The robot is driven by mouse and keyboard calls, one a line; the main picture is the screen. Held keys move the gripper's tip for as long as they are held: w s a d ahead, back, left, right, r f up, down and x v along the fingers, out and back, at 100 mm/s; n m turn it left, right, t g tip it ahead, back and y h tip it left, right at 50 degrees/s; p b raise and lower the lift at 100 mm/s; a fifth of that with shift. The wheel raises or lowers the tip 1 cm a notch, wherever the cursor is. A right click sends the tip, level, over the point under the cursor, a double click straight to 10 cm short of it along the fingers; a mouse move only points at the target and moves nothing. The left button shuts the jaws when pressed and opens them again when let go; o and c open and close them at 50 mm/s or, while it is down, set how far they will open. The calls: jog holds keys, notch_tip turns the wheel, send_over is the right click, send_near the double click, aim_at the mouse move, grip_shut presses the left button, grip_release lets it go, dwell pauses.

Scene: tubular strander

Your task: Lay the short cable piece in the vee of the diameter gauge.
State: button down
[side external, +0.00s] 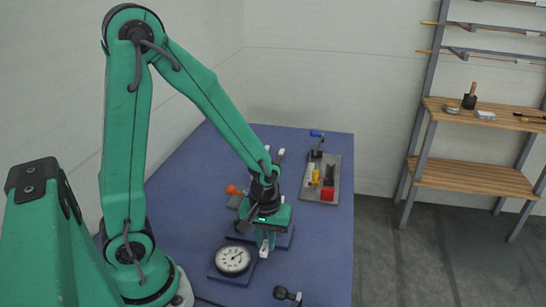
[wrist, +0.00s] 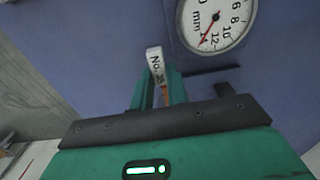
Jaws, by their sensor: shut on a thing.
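My gripper (side external: 266,243) is low over the blue table, beside the diameter gauge with its round white dial (side external: 233,260). In the wrist view my gripper's green fingers (wrist: 158,92) are shut on the short cable piece. A copper-coloured bit of the cable piece (wrist: 165,96) shows between the fingers, with a white tag marked "No." and a number at the far end. The gauge dial (wrist: 214,20) is at the upper right of the wrist view, apart from the fingers. The gauge's vee cannot be made out in either view.
A grey tray (side external: 333,178) with a red box and yellow parts lies at the back right of the table. An orange item (side external: 233,190) lies left of my wrist. A dark item (side external: 286,293) is at the front edge. A wooden shelf unit (side external: 470,180) stands right.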

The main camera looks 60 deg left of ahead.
jog(key=c, duration=1.3)
grip_release()
jog(key=shift+r, duration=0.1)
jog(key=shift+r, duration=3.85)
jog(key=shift+r, duration=0.1)
jog(key=shift+r, duration=0.2)
jog(key=s+r+m+t, duration=0.2)
jog(key=r+m, duration=0.2)
jog(key=r, duration=0.2)
jog(key=s+a+r+m+t, duration=0.1)
jog(key=s+r+m+t, duration=0.2)
jog(key=r+m, duration=0.2)
jog(key=shift+s+r+t, duration=0.25)
jog(key=shift+r+t, duration=0.05)
jog(key=shift+r, duration=0.5)
